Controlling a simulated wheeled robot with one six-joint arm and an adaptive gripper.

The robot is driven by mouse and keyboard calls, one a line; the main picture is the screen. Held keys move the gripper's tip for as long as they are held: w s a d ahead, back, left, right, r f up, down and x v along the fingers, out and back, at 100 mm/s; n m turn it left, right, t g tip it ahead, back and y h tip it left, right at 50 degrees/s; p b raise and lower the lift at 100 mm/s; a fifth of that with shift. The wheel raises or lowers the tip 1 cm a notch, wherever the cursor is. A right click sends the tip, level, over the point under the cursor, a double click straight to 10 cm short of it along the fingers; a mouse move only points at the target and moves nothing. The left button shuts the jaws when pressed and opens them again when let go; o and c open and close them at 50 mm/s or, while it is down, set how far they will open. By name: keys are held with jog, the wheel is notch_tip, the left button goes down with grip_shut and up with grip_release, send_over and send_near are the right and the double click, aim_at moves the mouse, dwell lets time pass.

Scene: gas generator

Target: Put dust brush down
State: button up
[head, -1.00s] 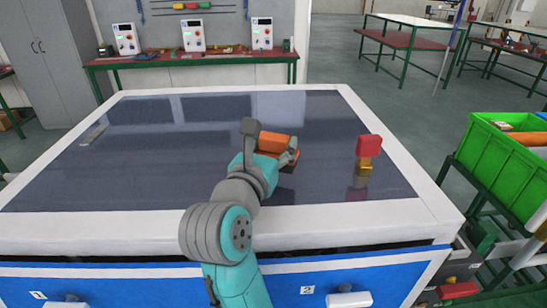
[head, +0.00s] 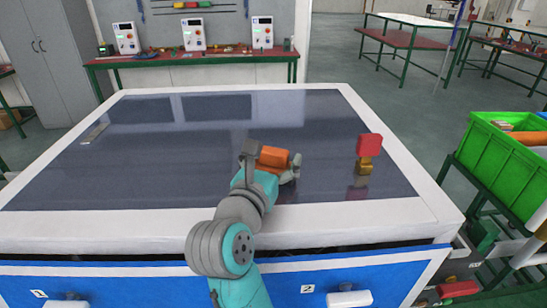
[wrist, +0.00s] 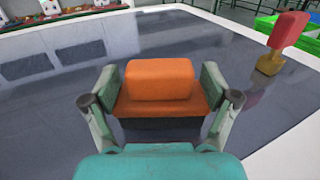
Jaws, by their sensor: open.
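The dust brush, an orange block with a dark underside, shows in the head view (head: 273,157) and the wrist view (wrist: 160,80). It is upright at the dark tabletop, near the front middle of the table. My gripper (head: 272,162) is open, with one finger on each side of the brush. In the wrist view my gripper's fingers (wrist: 162,100) flank the brush closely; I cannot tell if they still touch it. The brush's contact with the tabletop is partly hidden by my gripper.
The table (head: 180,160) has a dark glossy top and white rim. A red-topped object with a gold base (head: 369,150) stands to the right of my gripper. A flat pale strip (head: 95,133) lies at far left. A green crate (head: 495,155) is beyond the right edge.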

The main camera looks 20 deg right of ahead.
jog(key=shift+s+r, duration=0.1)
jog(key=shift+r, duration=0.1)
jog(key=v, duration=1.2)
jog(key=shift+a, duration=0.1)
